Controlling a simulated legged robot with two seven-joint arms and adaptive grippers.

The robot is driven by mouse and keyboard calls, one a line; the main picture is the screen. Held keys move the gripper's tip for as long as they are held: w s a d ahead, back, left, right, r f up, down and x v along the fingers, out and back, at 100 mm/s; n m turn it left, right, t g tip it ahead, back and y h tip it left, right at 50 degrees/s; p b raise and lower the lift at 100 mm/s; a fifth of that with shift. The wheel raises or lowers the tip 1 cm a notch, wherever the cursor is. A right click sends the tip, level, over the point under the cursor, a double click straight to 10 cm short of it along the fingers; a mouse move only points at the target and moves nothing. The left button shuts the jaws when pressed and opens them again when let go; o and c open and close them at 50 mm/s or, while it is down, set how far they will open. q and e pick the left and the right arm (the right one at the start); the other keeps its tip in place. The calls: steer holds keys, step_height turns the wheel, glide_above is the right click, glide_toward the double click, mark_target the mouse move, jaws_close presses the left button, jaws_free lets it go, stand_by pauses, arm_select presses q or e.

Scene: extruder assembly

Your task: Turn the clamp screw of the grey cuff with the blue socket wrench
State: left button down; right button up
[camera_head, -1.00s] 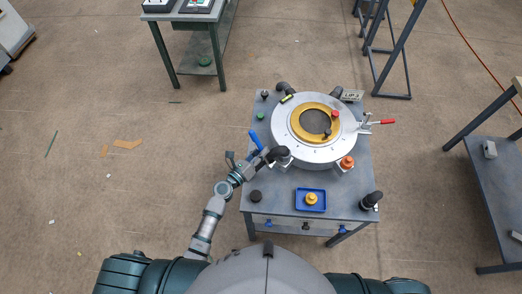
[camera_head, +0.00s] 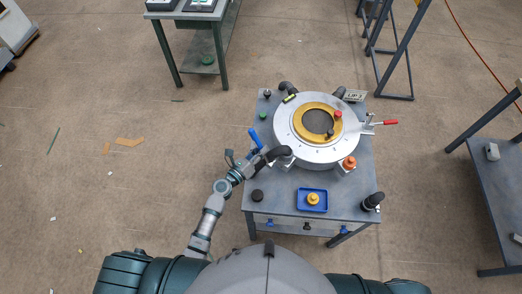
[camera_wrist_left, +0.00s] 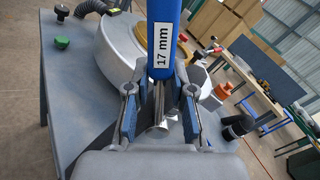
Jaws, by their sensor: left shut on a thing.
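The blue socket wrench (camera_head: 255,138) stands at the left edge of the round machine, its handle tilted. In the left wrist view its handle (camera_wrist_left: 162,25) carries a "17 mm" label, and its metal shaft runs down between the fingers. My left gripper (camera_wrist_left: 160,108) is shut on the wrench; in the head view the gripper (camera_head: 253,160) is at the worktable's left side. The grey round body (camera_wrist_left: 116,52) lies just behind the wrench. I cannot make out which part is the cuff, nor its clamp screw or the socket's seating. My right gripper is not in view.
The machine's pale disc (camera_head: 290,137) has a gold ring (camera_head: 300,111) and a red-handled lever (camera_head: 389,122) at right. A blue tray (camera_head: 303,207) with a yellow knob, an orange knob (camera_head: 349,162) and a black elbow (camera_head: 372,200) are on the worktable (camera_head: 285,205).

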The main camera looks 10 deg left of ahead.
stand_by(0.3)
arm_select(q)
steer(key=shift+w+d, duration=0.4)
steer(key=shift+w, duration=0.2)
steer(key=d+m, duration=0.1)
steer(key=s+m, duration=0.1)
steer(key=m, duration=0.1)
steer(key=d+r+m, duration=0.1)
steer(key=shift+s+d, duration=0.35)
steer(key=m, duration=0.1)
steer(key=s+d+m, duration=0.1)
steer(key=shift+d+m, duration=0.2)
steer(key=shift+m, duration=0.1)
steer(key=s+d+f+m+b, duration=0.4)
steer(key=f+m, duration=0.4)
steer(key=m, duration=0.9)
steer(key=shift+s+d+f+m+b, duration=0.3)
steer(key=shift+d+b, duration=0.5)
steer(key=shift+d, duration=0.6)
steer(key=shift+r, duration=0.1)
stand_by(0.4)
steer(key=shift+s+a+p, duration=0.15)
steer(key=shift+s+p, duration=0.15)
stand_by(0.9)
